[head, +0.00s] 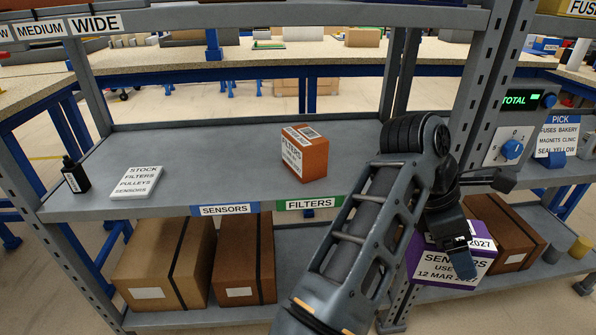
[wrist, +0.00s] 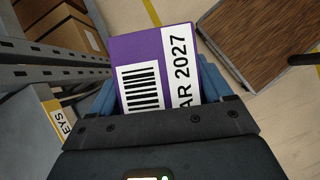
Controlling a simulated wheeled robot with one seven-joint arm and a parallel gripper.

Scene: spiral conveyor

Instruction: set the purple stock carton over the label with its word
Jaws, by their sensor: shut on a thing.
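The purple stock carton (head: 450,262) reads SENSORS, with a date of 12 MAR 2027. My gripper (head: 458,243) is shut on it and holds it at the right, in front of the shelf rack and below the main shelf's level. In the wrist view the purple carton (wrist: 150,50) sits between the blue fingers, with a barcode and part of the date showing. The blue SENSORS label (head: 225,210) is on the main shelf's front edge, left of the green FILTERS label (head: 308,204). The shelf above the SENSORS label is bare.
An orange FILTERS carton (head: 305,153) stands above the FILTERS label. A white stock list (head: 135,181) and a black bottle (head: 75,175) are at the shelf's left. Brown boxes (head: 165,265) fill the lower shelf's left. A grey upright (head: 480,95) stands right of the main shelf.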

